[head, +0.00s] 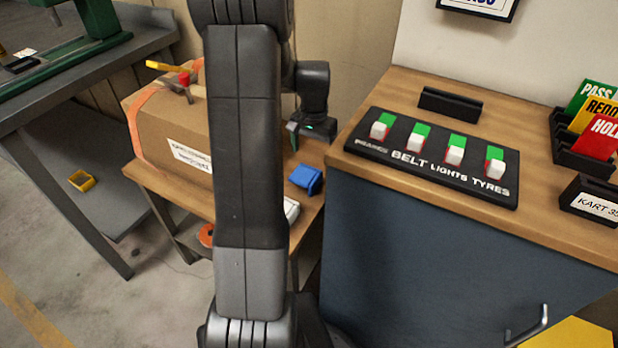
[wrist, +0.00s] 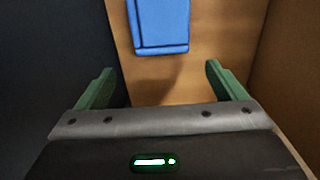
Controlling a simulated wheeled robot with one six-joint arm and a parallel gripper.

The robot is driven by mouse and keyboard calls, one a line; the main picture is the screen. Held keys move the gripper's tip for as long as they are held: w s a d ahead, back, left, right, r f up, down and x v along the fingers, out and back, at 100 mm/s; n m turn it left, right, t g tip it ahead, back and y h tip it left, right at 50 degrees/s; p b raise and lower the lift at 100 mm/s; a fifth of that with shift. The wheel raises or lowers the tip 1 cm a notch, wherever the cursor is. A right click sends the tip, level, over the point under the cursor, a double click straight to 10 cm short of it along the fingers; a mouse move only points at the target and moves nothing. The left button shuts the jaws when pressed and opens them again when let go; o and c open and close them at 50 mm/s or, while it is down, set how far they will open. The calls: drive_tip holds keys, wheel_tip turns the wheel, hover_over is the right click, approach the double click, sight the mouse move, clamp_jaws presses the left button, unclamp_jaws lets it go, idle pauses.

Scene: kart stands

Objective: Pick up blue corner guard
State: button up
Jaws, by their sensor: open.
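The blue corner guard (head: 305,178) lies on the low wooden table (head: 160,185), near its right edge, in the head view. It also shows at the top of the wrist view (wrist: 160,24), cut off by the frame's upper edge. My gripper (wrist: 158,84) is open and empty, with its two green fingers spread wide. The guard lies ahead of the fingertips, roughly between their lines, and apart from them. In the head view my arm hides the middle of the low table, and only part of my gripper (head: 300,141) shows behind the guard.
A cardboard box (head: 165,125) stands left on the low table. The taller blue cabinet (head: 430,265) rises close on the right, with a switch board (head: 435,155) on top. A white object (head: 291,210) lies partly hidden near the table's front. A yellow piece (head: 82,181) sits on the grey shelf.

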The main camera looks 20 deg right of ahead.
sight(312, 169)
drive_tip(key=f, duration=0.2)
drive_tip(key=f+b, duration=0.1)
drive_tip(key=f, duration=0.4)
drive_tip(key=shift+a+f+b, duration=0.25)
drive_tip(key=shift+b, duration=0.05)
drive_tip(key=shift+c, duration=0.2)
drive_tip(key=c, duration=1)
